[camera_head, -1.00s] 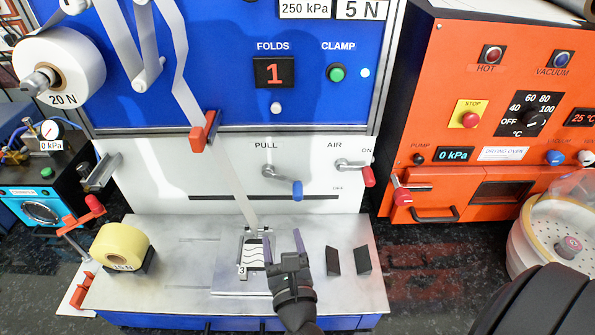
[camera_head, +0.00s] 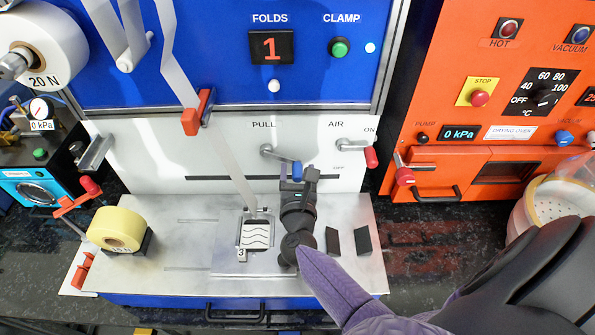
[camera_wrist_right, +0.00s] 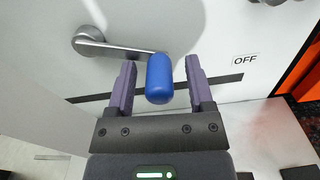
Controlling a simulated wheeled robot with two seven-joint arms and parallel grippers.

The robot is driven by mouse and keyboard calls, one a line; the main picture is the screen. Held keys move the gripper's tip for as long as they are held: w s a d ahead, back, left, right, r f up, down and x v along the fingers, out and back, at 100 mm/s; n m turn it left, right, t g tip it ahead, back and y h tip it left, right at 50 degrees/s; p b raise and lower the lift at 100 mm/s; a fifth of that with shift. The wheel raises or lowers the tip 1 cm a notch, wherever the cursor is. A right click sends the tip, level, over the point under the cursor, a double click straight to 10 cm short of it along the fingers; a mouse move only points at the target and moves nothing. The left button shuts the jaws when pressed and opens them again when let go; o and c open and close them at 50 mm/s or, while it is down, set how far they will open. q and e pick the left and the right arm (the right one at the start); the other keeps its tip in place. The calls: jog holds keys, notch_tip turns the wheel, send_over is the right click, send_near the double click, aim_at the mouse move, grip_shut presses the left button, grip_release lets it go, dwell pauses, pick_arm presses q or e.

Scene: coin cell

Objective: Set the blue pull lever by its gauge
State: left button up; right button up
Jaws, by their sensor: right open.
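The blue pull lever, a grey arm with a blue knob (camera_head: 297,171), is on the white panel under the label PULL. Its arm slopes slightly down to the right from a round pivot (camera_head: 266,151). My right gripper (camera_head: 300,172) is open at the knob. In the right wrist view the blue knob (camera_wrist_right: 159,80) stands between the two purple fingers of the right gripper (camera_wrist_right: 160,83), with gaps on both sides. My left gripper is out of view. No gauge clearly tied to the lever shows in the head view now.
Right of the knob is a red AIR lever (camera_head: 371,157) near the ON label. Two dark blocks (camera_head: 348,241), a ribbon fixture (camera_head: 257,235) and a yellow roll (camera_head: 116,230) stand on the metal table. An orange drying oven (camera_head: 470,150) stands at the right.

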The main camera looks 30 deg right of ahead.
grip_shut()
dwell(1.4)
